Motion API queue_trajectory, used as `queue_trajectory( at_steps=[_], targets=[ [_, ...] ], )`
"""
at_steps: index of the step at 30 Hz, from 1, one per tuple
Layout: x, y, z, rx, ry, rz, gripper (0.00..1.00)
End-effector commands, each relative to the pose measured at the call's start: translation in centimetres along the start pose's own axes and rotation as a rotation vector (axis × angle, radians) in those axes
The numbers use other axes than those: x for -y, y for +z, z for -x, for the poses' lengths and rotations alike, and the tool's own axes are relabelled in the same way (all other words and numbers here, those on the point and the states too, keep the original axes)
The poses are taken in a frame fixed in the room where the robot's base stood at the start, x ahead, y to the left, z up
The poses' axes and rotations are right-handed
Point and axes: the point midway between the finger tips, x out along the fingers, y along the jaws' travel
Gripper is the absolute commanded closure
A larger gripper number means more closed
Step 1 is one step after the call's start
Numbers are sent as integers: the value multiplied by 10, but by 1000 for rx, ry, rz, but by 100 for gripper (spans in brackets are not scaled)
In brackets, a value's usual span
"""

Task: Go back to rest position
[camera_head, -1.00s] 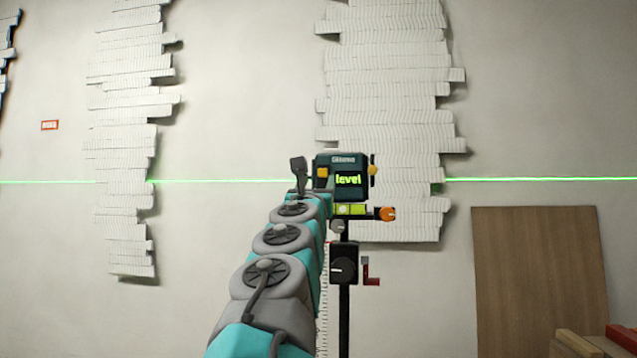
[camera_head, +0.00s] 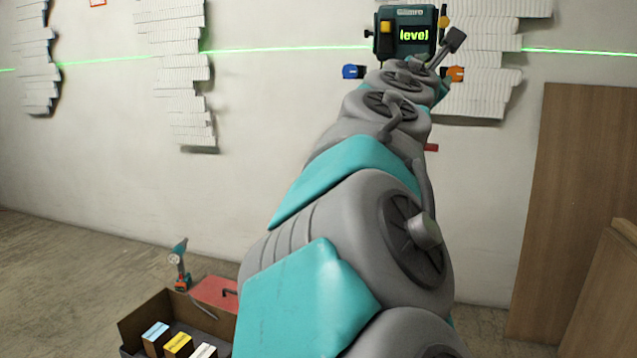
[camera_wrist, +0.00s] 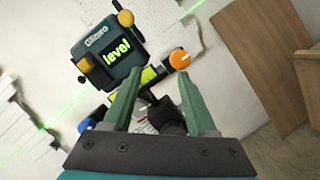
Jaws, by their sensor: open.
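A teal and black laser level (camera_head: 404,33) with a lit "level" display stands in front of the wall. It also shows in the wrist view (camera_wrist: 108,48), tilted by the camera angle. A blue knob (camera_head: 353,72) and an orange knob (camera_head: 455,74) stick out below it. My gripper (camera_wrist: 159,72) is open, with its two green fingers apart and nothing visibly held between them. The orange knob (camera_wrist: 180,59) appears just past the fingertips; I cannot tell the exact gap.
A green laser line crosses the wall and its white layered reliefs (camera_head: 180,75). Wooden boards (camera_head: 570,190) lean at the right. A box (camera_head: 150,318) with small coloured blocks, a red lid (camera_head: 213,292) and a drill-like tool (camera_head: 181,265) are at lower left. Floor farther left is clear.

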Motion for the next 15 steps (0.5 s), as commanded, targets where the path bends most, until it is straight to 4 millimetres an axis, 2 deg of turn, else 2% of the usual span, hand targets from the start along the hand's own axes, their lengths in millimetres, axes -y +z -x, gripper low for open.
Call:
queue_trajectory(
  at_steps=[1, 5, 6, 9, 15],
  targets=[
    [30, -18, 5, -46, -68, -127, 43],
    [102, -68, 21, -147, -276, -425, 43],
    [120, -86, 29, -177, -338, -500, 43],
    [160, -132, 52, -239, -492, -646, 43],
    [210, -204, 101, -323, -737, -814, 43]
  ],
)
